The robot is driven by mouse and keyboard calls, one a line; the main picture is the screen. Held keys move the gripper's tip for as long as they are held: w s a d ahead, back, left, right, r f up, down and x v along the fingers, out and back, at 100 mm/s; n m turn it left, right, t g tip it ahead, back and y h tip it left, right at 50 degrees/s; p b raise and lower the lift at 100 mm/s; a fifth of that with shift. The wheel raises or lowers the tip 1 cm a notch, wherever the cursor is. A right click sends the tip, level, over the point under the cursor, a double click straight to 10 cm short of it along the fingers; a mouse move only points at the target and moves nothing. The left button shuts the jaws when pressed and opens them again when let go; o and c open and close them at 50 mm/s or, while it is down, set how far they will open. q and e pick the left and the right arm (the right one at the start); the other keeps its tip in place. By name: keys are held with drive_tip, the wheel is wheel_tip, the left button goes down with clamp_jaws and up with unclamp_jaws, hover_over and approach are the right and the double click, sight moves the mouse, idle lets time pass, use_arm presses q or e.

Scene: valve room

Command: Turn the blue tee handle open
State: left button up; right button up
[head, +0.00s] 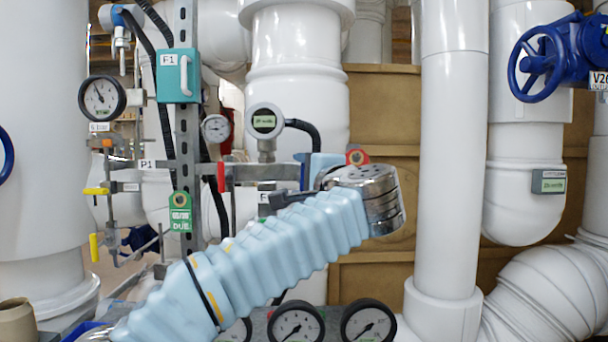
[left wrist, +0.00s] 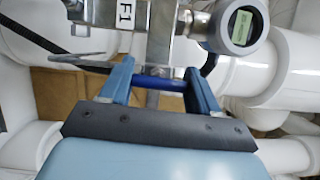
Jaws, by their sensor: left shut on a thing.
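The blue tee handle shows as a dark blue bar (left wrist: 158,84) between my left gripper's two fingers in the left wrist view. My left gripper (left wrist: 160,82) is shut on it, with the bar running across from finger to finger. In the head view my left arm reaches up from the lower left, and the gripper (head: 313,168) is at the pipework behind the wrist. A small part of the blue handle (head: 302,176) shows there; the wrist hides most of the grip. My right gripper is in neither view.
A round digital gauge (head: 264,122) stands just above the grip. A red lever (head: 221,177) and a green tag (head: 180,211) are to its left. A thick white pipe (head: 450,150) stands close on the right. Dial gauges (head: 296,324) line the bottom.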

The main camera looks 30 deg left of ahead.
use_arm(q)
drive_tip(key=shift+n, duration=0.4)
drive_tip(key=o, duration=1.1)
drive_tip(key=shift+a, duration=0.1)
drive_tip(key=shift+c, duration=0.2)
drive_tip(key=shift+s, duration=0.1)
drive_tip(key=v, duration=1.3)
drive_tip(key=shift+s+d, duration=0.2)
drive_tip(key=shift+d, duration=0.15)
drive_tip(key=shift+r, duration=0.1)
